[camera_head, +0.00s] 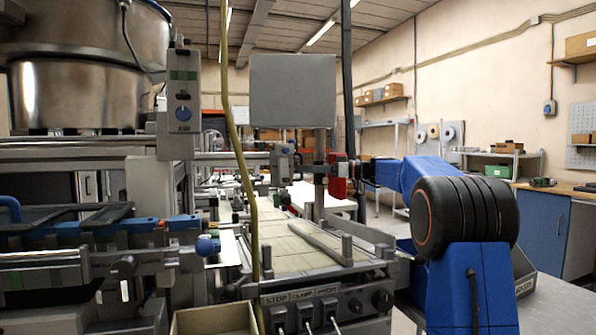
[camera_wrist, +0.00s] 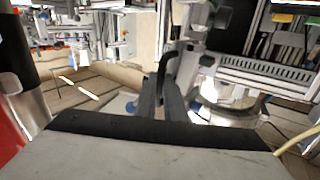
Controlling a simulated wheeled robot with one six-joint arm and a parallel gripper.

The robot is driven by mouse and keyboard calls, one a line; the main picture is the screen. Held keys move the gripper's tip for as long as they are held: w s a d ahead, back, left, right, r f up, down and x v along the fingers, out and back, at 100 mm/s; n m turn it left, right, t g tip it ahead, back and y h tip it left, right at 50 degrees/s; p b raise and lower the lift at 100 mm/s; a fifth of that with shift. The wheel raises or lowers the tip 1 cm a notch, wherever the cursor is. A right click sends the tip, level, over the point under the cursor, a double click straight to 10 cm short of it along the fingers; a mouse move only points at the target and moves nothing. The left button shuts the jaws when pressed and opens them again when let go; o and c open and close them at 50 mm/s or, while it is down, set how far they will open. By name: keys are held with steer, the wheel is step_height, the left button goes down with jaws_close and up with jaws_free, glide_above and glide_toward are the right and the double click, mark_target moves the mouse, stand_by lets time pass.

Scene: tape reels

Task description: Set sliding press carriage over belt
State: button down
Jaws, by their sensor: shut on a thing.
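My arm comes in from the right in the head view, and my gripper (camera_head: 305,167) is at the cross rail, beside the grey block of the sliding press carriage (camera_head: 284,160). In the wrist view, the two dark fingers of my gripper (camera_wrist: 162,105) are shut on a dark upright handle (camera_wrist: 169,66), which seems to belong to the carriage. The post of a grey panel partly hides the grip in the head view. The belt (camera_head: 300,252), pale with cross lines, runs away from the front of the machine. The carriage's exact place over the belt's width is hard to tell.
A grey panel (camera_head: 292,91) stands on a post above the belt. A yellow hose (camera_head: 236,150) hangs in front of the machine. A large metal bowl (camera_head: 85,90) is at left. An open box (camera_head: 215,320) sits at the front. A workbench (camera_head: 565,190) stands at right.

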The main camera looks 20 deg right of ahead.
steer(key=shift+d, duration=0.15)
steer(key=c, duration=1.9)
jaws_free()
steer(key=shift+d, duration=0.15)
steer(key=shift+o, duration=0.2)
steer(key=v, duration=1.7)
steer(key=shift+s, duration=0.2)
steer(key=shift+d, duration=0.15)
